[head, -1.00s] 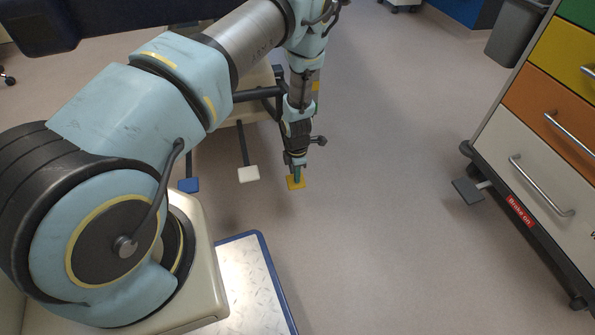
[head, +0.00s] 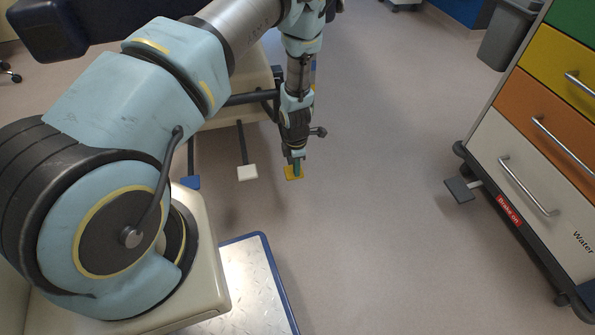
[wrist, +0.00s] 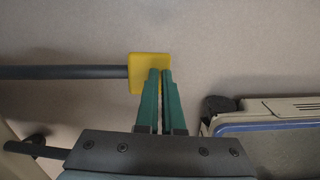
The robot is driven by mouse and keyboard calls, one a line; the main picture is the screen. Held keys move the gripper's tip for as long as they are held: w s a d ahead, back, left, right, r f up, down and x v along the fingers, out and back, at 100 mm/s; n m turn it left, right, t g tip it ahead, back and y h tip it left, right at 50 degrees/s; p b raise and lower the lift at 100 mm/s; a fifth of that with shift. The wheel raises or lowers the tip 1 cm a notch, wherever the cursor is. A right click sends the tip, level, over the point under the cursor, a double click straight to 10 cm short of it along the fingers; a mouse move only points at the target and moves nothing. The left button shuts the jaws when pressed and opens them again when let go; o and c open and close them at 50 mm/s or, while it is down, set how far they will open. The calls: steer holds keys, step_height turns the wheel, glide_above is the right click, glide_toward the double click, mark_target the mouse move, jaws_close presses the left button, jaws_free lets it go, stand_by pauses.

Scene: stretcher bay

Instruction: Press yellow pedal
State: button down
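The yellow pedal (head: 291,173) is a small square plate at the end of a dark bar, low over the floor under the stretcher. In the wrist view the yellow pedal (wrist: 140,62) lies just beyond my fingertips. My gripper (head: 298,172) points down at it, and its green fingers cover part of the pedal's right side. In the wrist view my gripper (wrist: 160,72) has its two fingers nearly together with nothing between them. I cannot tell whether the tips touch the pedal.
A white pedal (head: 247,172) and a blue pedal (head: 191,182) are to the left of the yellow one. A drawer cart (head: 500,170) with a grey brake pedal (head: 459,190) stands at the right. A blue-edged metal plate (head: 250,275) lies in front. The floor between is clear.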

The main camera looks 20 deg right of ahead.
step_height(320, 180, up, 7)
steer(key=s+p, duration=0.1)
steer(key=s, duration=0.2)
steer(key=shift+a, duration=0.35)
steer(key=shift+w, duration=0.15)
